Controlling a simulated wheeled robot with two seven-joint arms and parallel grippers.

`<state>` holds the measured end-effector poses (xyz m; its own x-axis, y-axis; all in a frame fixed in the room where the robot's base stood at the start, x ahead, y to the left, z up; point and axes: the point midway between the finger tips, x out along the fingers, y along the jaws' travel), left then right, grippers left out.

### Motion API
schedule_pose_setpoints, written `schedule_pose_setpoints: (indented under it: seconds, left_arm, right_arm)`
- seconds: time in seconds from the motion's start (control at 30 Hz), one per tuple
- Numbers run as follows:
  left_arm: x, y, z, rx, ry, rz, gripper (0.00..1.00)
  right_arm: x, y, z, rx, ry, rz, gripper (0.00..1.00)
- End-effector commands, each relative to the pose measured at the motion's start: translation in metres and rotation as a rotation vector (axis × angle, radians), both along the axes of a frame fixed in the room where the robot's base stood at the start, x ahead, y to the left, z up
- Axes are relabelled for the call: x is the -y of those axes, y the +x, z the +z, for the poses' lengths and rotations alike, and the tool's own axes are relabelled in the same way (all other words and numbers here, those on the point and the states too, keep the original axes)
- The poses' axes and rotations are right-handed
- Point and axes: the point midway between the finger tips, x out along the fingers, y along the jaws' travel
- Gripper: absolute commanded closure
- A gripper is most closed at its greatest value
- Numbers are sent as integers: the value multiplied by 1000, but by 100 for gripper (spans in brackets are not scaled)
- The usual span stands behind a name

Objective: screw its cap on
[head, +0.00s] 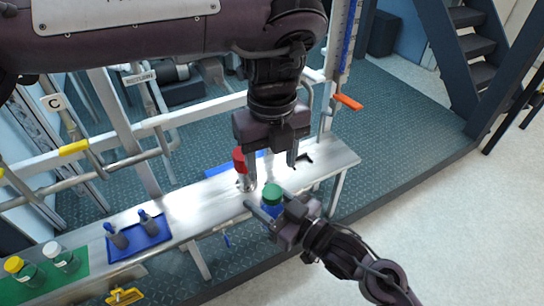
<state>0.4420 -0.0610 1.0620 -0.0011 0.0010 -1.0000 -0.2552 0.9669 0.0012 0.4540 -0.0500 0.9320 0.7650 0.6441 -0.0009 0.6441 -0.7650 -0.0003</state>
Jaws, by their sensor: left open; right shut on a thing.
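A green cap (271,191) shows on top of a bottle with a blue body (268,209), at the bench's front edge. I cannot tell whether the cap is fully seated. My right gripper (272,212) comes from the lower right and is shut on this bottle, hiding part of it. My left gripper (268,168) points down above the bench, behind and above the green cap. Its fingers are apart, with nothing seen between them, and it does not appear to touch the cap. A red-topped object (239,160) stands by its left finger, partly hidden.
The metal bench (190,205) runs from lower left to upper right. A blue tray (150,237) holds two grey items. A green mat (62,283) bears a yellow-capped bottle (22,270) and a white-capped bottle (62,258). A black item (303,161) lies right of my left gripper.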

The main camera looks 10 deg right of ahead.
Motion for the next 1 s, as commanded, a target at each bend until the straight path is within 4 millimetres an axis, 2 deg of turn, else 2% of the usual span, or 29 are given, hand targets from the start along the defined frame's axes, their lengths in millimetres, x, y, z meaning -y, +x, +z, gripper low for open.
schedule_pose_setpoints:
  seconds: [0.13,0.53,0.67,1.0]
  left_arm:
    - [0,0,4,0,0,85,44]
    - [0,0,0,-2,0,91,44]
    - [0,0,-14,-2,2,91,44]
    - [0,0,-64,-2,1,90,44]
  right_arm:
    - [0,0,1,2,1,0,100]
    - [0,0,1,2,1,0,100]
    - [0,0,1,2,1,0,100]
    - [0,0,1,2,1,0,100]
